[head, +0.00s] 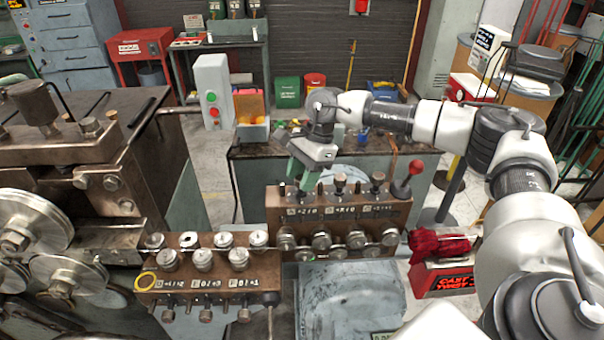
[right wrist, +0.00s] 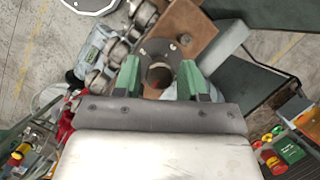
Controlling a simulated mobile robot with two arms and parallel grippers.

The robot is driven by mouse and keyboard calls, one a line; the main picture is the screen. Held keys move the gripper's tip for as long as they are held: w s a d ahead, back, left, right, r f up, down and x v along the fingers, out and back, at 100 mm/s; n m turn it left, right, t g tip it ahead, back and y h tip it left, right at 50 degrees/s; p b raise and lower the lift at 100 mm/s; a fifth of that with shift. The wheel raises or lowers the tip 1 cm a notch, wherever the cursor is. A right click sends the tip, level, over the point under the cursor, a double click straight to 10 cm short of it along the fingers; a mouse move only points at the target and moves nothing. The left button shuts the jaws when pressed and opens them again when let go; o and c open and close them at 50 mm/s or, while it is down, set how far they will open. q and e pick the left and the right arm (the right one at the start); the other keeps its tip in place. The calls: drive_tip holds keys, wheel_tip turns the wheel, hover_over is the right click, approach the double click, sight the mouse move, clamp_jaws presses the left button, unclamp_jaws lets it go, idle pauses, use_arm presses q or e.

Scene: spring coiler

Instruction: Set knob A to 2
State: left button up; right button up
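Knob A is the leftmost upright knob on the upper brown block (head: 340,213), above a plate (head: 302,211) that seems to read A; its setting is too small to read. My right gripper (head: 303,178) points down over that knob and hides most of it in the head view. In the right wrist view, the two green fingers of the right gripper (right wrist: 159,82) are apart. A dark round knob (right wrist: 158,75) shows between them, with space visible on both sides. My left gripper is not in view.
Two similar knobs and a red-balled lever (head: 415,168) stand to the right on the same block. A lower brown block (head: 208,277) with several rollers is at front left. A coiling machine (head: 70,170) fills the left.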

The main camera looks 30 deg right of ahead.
drive_tip(key=c, duration=0.6)
drive_tip(key=shift+o, duration=0.2)
drive_tip(key=shift+f+m+t+b, duration=0.15)
drive_tip(key=shift+m+t+b, duration=0.15)
drive_tip(key=shift+m+b, duration=0.45)
drive_tip(key=m+t+b, duration=0.1)
drive_tip(key=m+b, duration=0.3)
drive_tip(key=m+t+h+b, duration=0.1)
drive_tip(key=m+t+b, duration=0.1)
drive_tip(key=m+b, duration=0.2)
drive_tip(key=shift+m+h+b, duration=0.25)
drive_tip(key=shift+h+b, duration=0.05)
drive_tip(key=shift+b, duration=0.25)
drive_tip(key=m+t+h+b, duration=0.1)
drive_tip(key=m+b, duration=0.2)
drive_tip(key=m, duration=0.1)
drive_tip(key=shift+r+m+h+b, duration=0.25)
drive_tip(key=shift+m+h+b, duration=0.6)
drive_tip(key=shift+m, duration=0.95)
drive_tip(key=o, duration=0.9)
